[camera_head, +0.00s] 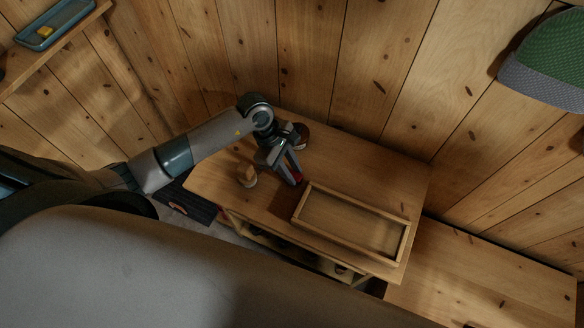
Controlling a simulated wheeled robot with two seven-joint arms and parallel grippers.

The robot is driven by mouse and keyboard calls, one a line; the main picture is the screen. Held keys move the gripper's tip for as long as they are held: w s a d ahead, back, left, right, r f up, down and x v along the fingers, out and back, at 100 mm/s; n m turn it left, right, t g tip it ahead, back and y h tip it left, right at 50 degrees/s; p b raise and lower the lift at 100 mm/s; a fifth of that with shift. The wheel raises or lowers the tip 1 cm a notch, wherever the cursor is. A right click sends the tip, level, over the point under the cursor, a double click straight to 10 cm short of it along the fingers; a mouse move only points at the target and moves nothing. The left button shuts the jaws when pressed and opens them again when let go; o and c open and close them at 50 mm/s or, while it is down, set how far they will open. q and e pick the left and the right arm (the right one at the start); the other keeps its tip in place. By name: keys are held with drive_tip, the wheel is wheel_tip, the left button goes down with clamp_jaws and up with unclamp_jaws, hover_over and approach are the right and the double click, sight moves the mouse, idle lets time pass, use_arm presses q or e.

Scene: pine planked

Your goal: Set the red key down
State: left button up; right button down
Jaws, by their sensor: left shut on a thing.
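My left gripper (291,174) reaches down over the wooden table (225,180), just left of a shallow wooden tray. It is shut on the red key (297,179), of which only a small red part shows between and beside the fingers. The rest of the key is hidden by the fingers. I cannot tell whether the key touches the table top. My right gripper is not in view.
The empty rimmed tray (352,248) lies on the table's right part. A small wooden object (246,175) stands left of the gripper; a dark brown round object (301,130) is behind it. A lower wooden surface (480,285) is at right. A green-grey cap (550,65) hangs on the wall.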

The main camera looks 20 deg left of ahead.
use_arm(q)
drive_tip(key=shift+f, duration=0.1)
drive_tip(key=shift+f, duration=0.1)
drive_tip(key=o, duration=1)
drive_tip(key=shift+r, duration=0.3)
drive_tip(key=shift+a+r+b, duration=0.15)
drive_tip(key=shift+a+b, duration=0.05)
drive_tip(key=shift+b, duration=0.1)
drive_tip(key=shift+b+v, duration=2.2)
drive_tip(key=shift+v, duration=3.5)
drive_tip(key=shift+o, duration=0.6)
drive_tip(key=shift+d, duration=0.15)
